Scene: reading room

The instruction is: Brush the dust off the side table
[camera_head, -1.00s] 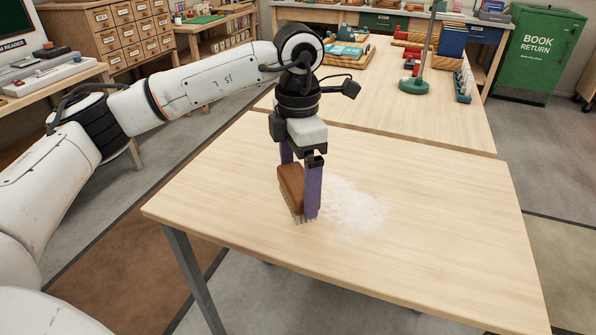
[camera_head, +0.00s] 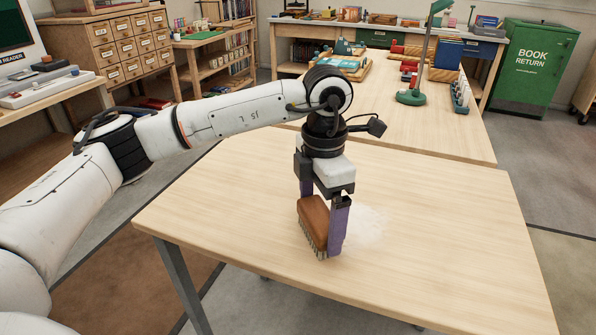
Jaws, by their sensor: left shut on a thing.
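The side table (camera_head: 230,225) has a pale wood top and dark metal legs. A brush (camera_head: 313,222) with a brown wooden back and pale bristles is held by my left gripper (camera_head: 326,228). The gripper is shut on it, its purple fingers pointing down. The bristles are at the tabletop; I cannot tell how firmly they touch. A patch of white dust (camera_head: 366,226) lies on the table just right of the brush, partly hidden behind the gripper. My right gripper is out of view.
A longer wooden table (camera_head: 450,127) adjoins at the back, with a green desk lamp (camera_head: 411,97), books and trays on it. A green book return bin (camera_head: 532,68) stands at the back right. The side table is otherwise clear.

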